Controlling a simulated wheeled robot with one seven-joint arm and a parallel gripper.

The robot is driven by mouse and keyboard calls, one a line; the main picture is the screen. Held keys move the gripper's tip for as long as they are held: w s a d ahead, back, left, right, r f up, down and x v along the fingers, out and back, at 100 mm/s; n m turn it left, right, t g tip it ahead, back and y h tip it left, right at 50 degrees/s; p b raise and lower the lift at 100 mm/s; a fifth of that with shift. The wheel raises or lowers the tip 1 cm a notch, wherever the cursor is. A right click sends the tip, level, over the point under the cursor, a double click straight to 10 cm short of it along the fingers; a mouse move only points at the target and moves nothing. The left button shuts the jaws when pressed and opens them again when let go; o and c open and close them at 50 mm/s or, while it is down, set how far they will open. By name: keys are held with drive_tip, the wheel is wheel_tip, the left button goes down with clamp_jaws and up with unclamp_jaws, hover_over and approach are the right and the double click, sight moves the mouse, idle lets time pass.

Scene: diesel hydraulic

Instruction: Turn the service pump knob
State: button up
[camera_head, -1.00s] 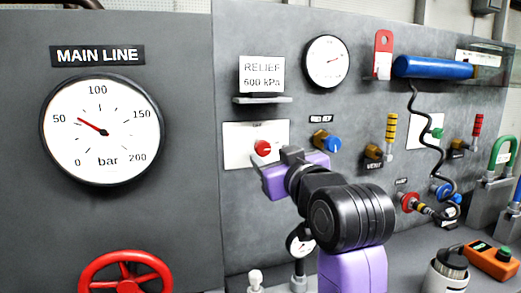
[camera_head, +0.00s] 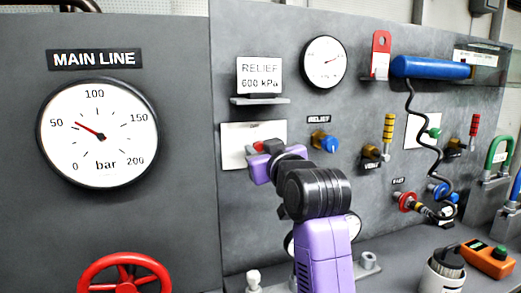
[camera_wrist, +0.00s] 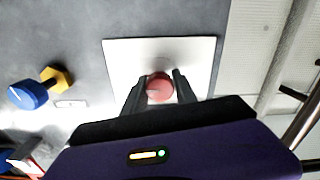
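A red round knob (camera_wrist: 159,88) sits on a white plate (camera_wrist: 120,55) on the grey panel. The plate also shows in the head view (camera_head: 235,140), where its small label is too blurred to read. The knob's red edge (camera_head: 271,146) shows there just above my gripper, mostly hidden. My gripper (camera_wrist: 160,76) is open, with one dark finger on each side of the red knob in the wrist view. A narrow gap shows between the knob and each finger; I cannot tell how deep the fingers reach.
A blue knob (camera_head: 326,142) under a RELIEF label is right of the plate, close to my gripper. A small shelf (camera_head: 261,100) with a RELIEF 600 kPa card is above. The main line gauge (camera_head: 97,132) and red handwheel (camera_head: 124,275) are at left.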

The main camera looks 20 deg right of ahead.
clamp_jaws()
drive_tip(key=shift+n, duration=0.4)
drive_tip(key=shift+d+r+n+p, duration=0.1)
drive_tip(key=shift+n+p, duration=0.75)
drive_tip(key=shift+n, duration=0.05)
drive_tip(key=n+p, duration=0.2)
drive_tip(key=n, duration=0.3)
drive_tip(key=n+p, duration=0.1)
drive_tip(key=n, duration=0.4)
drive_tip(key=shift+n+p, duration=0.35)
drive_tip(key=shift+n, duration=2.35)
drive_tip(key=shift+f, duration=0.2)
